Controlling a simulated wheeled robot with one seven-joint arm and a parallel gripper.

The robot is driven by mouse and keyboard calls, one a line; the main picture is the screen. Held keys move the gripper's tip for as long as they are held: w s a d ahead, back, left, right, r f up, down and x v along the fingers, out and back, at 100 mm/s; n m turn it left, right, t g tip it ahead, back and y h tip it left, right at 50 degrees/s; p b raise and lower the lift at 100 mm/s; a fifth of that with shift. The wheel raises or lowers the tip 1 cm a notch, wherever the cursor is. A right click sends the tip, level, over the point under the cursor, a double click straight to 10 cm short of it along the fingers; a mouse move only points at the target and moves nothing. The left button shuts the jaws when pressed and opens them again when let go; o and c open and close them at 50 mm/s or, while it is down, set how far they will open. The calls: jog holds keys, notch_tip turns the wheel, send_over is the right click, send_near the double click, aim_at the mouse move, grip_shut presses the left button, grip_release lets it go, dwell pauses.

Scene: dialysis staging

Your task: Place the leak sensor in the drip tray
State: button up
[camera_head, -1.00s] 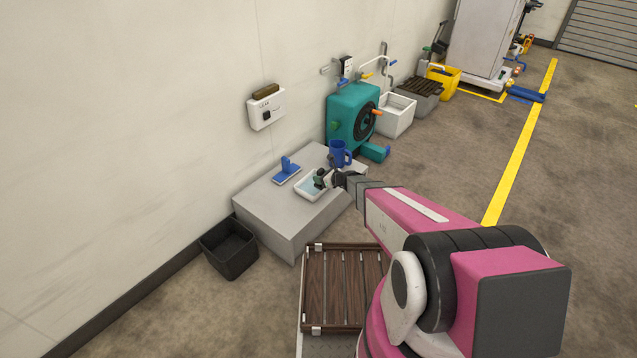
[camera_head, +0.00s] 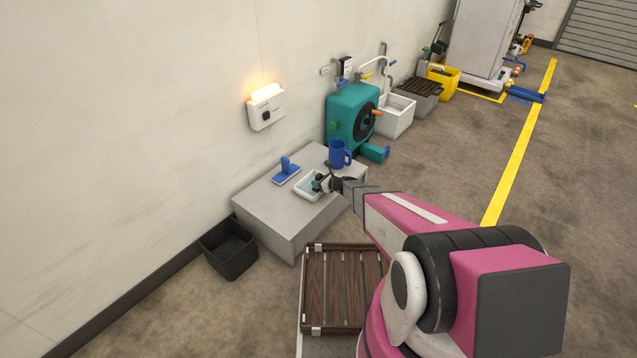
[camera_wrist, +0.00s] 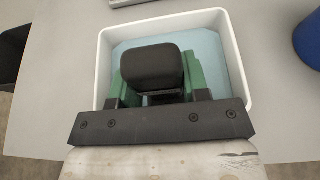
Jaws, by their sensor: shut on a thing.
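The drip tray (camera_head: 300,190) is a small white open tray with a pale blue bottom, on the grey block. It also shows in the wrist view (camera_wrist: 236,62). Whether the sensor touches the tray's bottom is hidden.
The grey block (camera_head: 265,208) also bears a blue mug (camera_head: 338,154) right behind the tray and a blue handled item (camera_head: 286,172) to the left. A wall box (camera_head: 266,108) has a glowing amber lamp. A black bin (camera_head: 229,248) stands at the floor left.

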jog(key=o, duration=1)
jog(key=shift+f, duration=0.1)
jog(key=shift+c, duration=0.2)
jog(key=shift+r, duration=0.2)
jog(key=v, duration=1.2)
jog(key=s+d+r+n+g+h, duration=0.25)
jog(key=s+r+n+g, duration=0.35)
jog(key=s+r+n, duration=0.75)
jog(key=s+d+r+n+g+h, duration=0.1)
jog(key=s+d+r+n+h, duration=0.7)
jog(key=s+d+r+n, duration=0.1)
jog(key=s+r+n, duration=0.1)
jog(key=s+n, duration=0.1)
jog(key=s, duration=0.1)
jog(key=shift+d+n+g, duration=0.35)
jog(key=shift+g, duration=0.05)
